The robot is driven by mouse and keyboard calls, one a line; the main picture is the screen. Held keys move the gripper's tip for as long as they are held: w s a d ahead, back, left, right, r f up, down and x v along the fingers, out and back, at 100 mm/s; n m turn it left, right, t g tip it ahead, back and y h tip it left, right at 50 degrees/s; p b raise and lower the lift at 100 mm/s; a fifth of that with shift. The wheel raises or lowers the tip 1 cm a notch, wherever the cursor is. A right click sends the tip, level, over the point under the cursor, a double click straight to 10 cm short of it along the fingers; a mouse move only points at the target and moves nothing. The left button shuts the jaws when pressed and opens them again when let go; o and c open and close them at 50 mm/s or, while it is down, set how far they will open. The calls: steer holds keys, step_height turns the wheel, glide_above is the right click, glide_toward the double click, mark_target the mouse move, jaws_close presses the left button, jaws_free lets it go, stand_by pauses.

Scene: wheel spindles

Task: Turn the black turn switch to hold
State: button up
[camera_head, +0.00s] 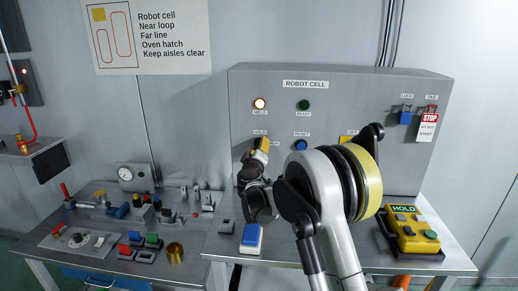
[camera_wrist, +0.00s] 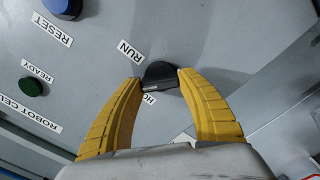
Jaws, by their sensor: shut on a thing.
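In the wrist view the black turn switch (camera_wrist: 160,74) sits on the grey panel between the tips of my yellow fingers. My gripper (camera_wrist: 162,77) is shut on it, one fingertip at each side. A "RUN" label (camera_wrist: 129,52) lies to its upper left. A label reading "HO" (camera_wrist: 149,98), partly covered, lies just below it. A short pale mark shows on the knob's lower left edge; its exact setting is hard to tell. In the head view my gripper (camera_head: 262,144) is at the panel below the "HOLD" label (camera_head: 260,134) and hides the switch.
The Robot Cell panel (camera_head: 345,95) carries a lit lamp (camera_head: 260,103), a green ready lamp (camera_head: 303,105) and a blue reset button (camera_head: 301,144). A blue padlock (camera_head: 405,117) and stop tag hang at right. A yellow "HOLD" box (camera_head: 412,232) and several small controls stand on the bench.

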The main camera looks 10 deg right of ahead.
steer(key=shift+n, duration=3.7)
steer(key=o, duration=1.2)
steer(key=shift+c, duration=0.2)
steer(key=v, duration=1.2)
